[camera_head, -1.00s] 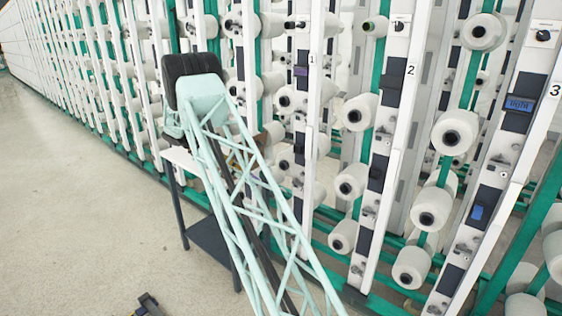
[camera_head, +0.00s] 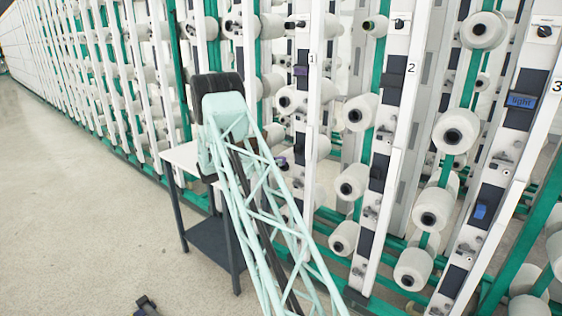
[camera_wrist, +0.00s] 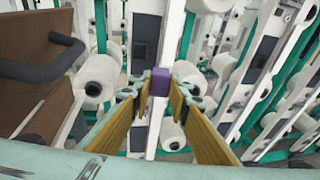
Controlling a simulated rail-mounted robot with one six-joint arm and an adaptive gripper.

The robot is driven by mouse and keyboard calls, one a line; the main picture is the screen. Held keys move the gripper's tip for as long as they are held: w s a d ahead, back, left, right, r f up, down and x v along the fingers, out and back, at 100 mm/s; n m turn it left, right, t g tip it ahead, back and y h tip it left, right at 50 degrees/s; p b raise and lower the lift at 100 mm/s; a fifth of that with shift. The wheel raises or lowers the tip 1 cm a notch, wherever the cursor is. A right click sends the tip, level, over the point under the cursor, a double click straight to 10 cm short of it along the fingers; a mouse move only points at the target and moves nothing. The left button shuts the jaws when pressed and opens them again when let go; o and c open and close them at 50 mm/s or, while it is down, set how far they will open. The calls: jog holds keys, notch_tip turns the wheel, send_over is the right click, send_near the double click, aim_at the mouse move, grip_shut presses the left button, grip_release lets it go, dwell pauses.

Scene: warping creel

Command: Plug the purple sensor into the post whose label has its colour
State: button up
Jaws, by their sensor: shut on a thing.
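The purple sensor (camera_wrist: 160,80) is a small block between the fingertips of my gripper (camera_wrist: 160,87) in the wrist view. The gripper is shut on it and holds it up in front of the creel. In the head view my arm hides most of the gripper; a small purple patch shows beside the arm. Post 1 (camera_head: 312,110) carries a purple label (camera_head: 301,71) high on its front, above and right of my gripper in the head view. The sensor looks apart from any post.
Post 2 (camera_head: 402,110) and post 3 (camera_head: 541,120) stand to the right; post 3 has a blue label (camera_head: 521,101) and a blue sensor (camera_head: 480,211). White yarn cones (camera_head: 359,113) jut out between posts. A white-topped table (camera_head: 182,157) stands left of my arm.

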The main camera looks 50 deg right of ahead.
jog(key=w+d+f+n+t+h+b, duration=0.1)
jog(key=d+n+t+h, duration=0.1)
jog(key=d, duration=0.5)
jog(key=shift+w+d+f+t+h, duration=0.3)
jog(key=shift+w+t, duration=0.1)
jog(key=shift+t, duration=0.1)
jog(key=shift+d, duration=0.15)
send_near(297, 149)
jog(key=shift+s+r, duration=0.15)
jog(key=shift+s, duration=0.2)
jog(key=shift+d+b, duration=0.45)
dwell(1.5)
jog(key=shift+d, duration=0.55)
jog(key=shift+d+b, duration=0.5)
jog(key=shift+d, duration=0.15)
dwell(1.1)
jog(key=o, duration=0.8)
